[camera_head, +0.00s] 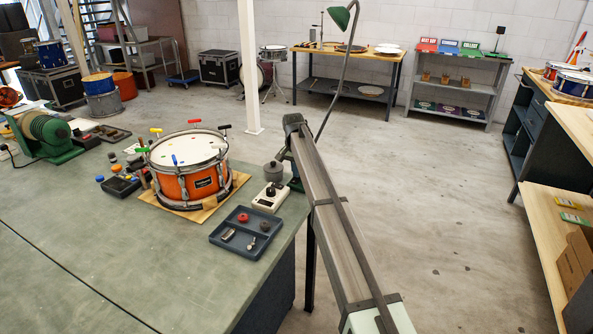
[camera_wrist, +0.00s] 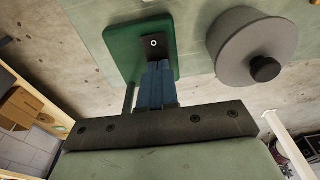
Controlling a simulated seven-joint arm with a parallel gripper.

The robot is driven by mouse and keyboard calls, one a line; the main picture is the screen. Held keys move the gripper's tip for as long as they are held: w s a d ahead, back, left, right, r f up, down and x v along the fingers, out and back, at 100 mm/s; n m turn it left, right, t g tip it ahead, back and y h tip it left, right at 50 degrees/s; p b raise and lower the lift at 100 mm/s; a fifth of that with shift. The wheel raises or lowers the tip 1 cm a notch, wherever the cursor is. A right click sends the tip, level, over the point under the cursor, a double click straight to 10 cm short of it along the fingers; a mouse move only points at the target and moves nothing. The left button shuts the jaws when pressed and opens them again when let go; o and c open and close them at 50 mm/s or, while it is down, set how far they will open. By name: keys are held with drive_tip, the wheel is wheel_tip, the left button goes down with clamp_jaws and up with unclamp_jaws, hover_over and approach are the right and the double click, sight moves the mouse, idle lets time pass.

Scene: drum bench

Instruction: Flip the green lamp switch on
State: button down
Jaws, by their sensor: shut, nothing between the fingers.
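The green lamp has its shade (camera_head: 340,18) high on a thin curved pole in the head view, and I see no glow under it. Its green base (camera_wrist: 122,52) fills the upper middle of the wrist view. A black switch (camera_wrist: 153,45) with a white ring mark sits on that base. My gripper (camera_wrist: 158,65) is shut and empty, its blue fingertips right at the near edge of the switch. I cannot tell whether they touch it. The switch's tilt is unclear. In the head view my arm covers much of the base and gripper.
A grey lidded pot (camera_wrist: 250,47) with a black knob stands close right of the base. In the head view, a white box with a dial (camera_head: 269,197), a blue-grey tray (camera_head: 232,252) and an orange drum (camera_head: 186,185) stand left of my arm on the green bench (camera_head: 80,240).

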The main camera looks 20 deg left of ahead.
sight(295, 179)
drive_tip(key=shift+w+f, duration=0.1)
drive_tip(key=shift+f, duration=0.15)
drive_tip(key=shift+s+r, duration=0.2)
drive_tip(key=shift+s, duration=0.6)
drive_tip(key=shift+r, duration=0.15)
wheel_tip(295, 179, up, 14)
drive_tip(key=s, duration=0.1)
drive_tip(key=shift+s, duration=0.35)
idle(0.4)
drive_tip(key=shift+w, duration=0.75)
